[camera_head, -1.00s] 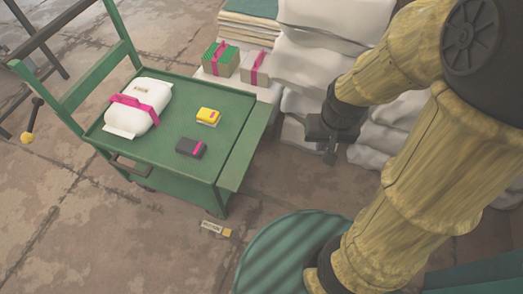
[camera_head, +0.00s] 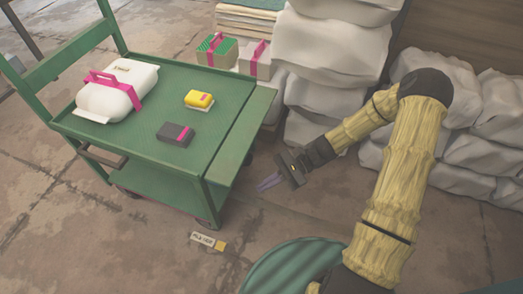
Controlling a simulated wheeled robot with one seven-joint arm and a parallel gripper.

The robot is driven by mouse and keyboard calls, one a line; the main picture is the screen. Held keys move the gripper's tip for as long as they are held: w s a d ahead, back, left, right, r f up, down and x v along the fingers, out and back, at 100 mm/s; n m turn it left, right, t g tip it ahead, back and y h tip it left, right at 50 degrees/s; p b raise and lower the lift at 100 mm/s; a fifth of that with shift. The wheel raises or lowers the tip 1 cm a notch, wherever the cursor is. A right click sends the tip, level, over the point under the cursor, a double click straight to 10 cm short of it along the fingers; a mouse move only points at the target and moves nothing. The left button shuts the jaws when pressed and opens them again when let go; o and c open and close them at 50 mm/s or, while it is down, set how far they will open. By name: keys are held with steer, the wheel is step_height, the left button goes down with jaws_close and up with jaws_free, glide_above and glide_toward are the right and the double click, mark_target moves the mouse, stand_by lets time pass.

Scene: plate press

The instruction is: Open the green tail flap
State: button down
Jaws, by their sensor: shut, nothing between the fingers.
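The green tail flap (camera_head: 243,133) is a long, narrow panel along the right edge of the green cart's top (camera_head: 150,135). A seam separates it from the tray; I cannot tell its exact tilt. My gripper (camera_head: 265,184) is to the right of the cart, low and apart from the flap. It points left toward the cart's side, with its fingers together and nothing between them. The flap's underside is hidden.
On the cart are a white bundle with a pink strap (camera_head: 118,90), a yellow block (camera_head: 199,99) and a dark block (camera_head: 175,133). White sacks (camera_head: 335,60) stand behind my gripper. A small labelled tag (camera_head: 208,241) lies on open floor.

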steer(key=w+d+f+m+t+y+b, duration=0.5)
steer(key=w+f+m+t+y+b, duration=0.6)
steer(key=t, duration=0.5)
steer(key=w+m+y+b, duration=0.1)
steer(key=w+m, duration=0.1)
steer(key=w, duration=0.1)
steer(key=shift+d+m+b, duration=0.2)
steer(key=shift+m+b, duration=0.1)
steer(key=shift+b, duration=0.1)
steer(key=shift+w+a+r, duration=0.1)
steer(key=p, duration=0.3)
glide_toward(253, 130)
steer(key=w+a+r, duration=0.2)
steer(key=a, duration=0.2)
steer(key=shift+w+r, duration=0.15)
steer(key=shift+r, duration=0.25)
steer(key=shift+p, duration=0.4)
